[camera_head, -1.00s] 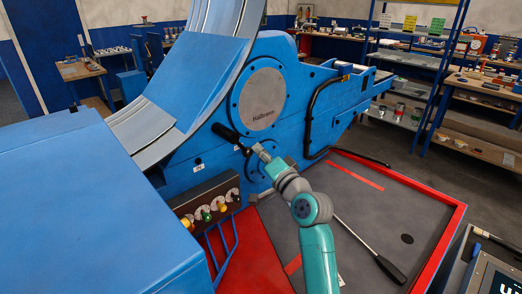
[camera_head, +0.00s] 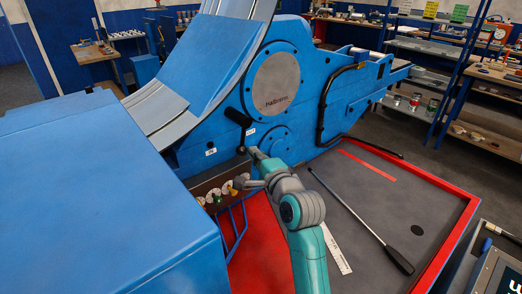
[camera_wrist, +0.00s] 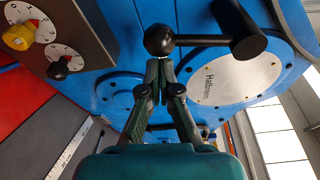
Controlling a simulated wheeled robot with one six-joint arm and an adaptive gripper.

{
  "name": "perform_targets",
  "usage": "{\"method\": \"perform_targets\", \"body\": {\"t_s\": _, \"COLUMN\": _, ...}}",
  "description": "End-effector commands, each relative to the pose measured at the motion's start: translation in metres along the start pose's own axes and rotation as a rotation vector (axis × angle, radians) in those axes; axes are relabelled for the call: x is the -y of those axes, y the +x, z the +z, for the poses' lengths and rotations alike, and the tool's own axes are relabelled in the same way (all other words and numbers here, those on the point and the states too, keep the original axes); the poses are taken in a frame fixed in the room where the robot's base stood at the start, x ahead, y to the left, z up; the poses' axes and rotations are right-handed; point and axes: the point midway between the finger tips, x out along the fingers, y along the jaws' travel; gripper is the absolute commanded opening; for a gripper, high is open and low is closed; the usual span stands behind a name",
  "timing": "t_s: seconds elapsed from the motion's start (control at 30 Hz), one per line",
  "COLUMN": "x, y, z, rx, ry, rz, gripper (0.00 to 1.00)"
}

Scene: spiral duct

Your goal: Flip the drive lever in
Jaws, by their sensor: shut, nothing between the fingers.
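My gripper (camera_head: 254,152) is below the handle, by the lower end of the lever arm. In the wrist view my gripper (camera_wrist: 160,57) has its fingertips together, empty, just below the ball in the picture. I cannot tell whether they touch it.
A control panel with knobs (camera_head: 215,195) stands left of my gripper; its yellow knob (camera_wrist: 22,36) shows in the wrist view. A curved black rail (camera_head: 324,105) is to the right. A long bar with a black grip (camera_head: 365,225) lies on the grey, red-edged floor plate.

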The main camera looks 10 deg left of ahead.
Motion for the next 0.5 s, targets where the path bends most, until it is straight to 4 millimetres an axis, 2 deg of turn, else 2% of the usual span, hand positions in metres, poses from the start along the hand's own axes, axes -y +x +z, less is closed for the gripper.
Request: {"method": "perform_targets", "body": {"t_s": 0.5, "x": -0.002, "y": -0.004, "z": 0.016, "rx": 0.001, "ry": -0.002, "rz": -0.001, "gripper": 0.00}}
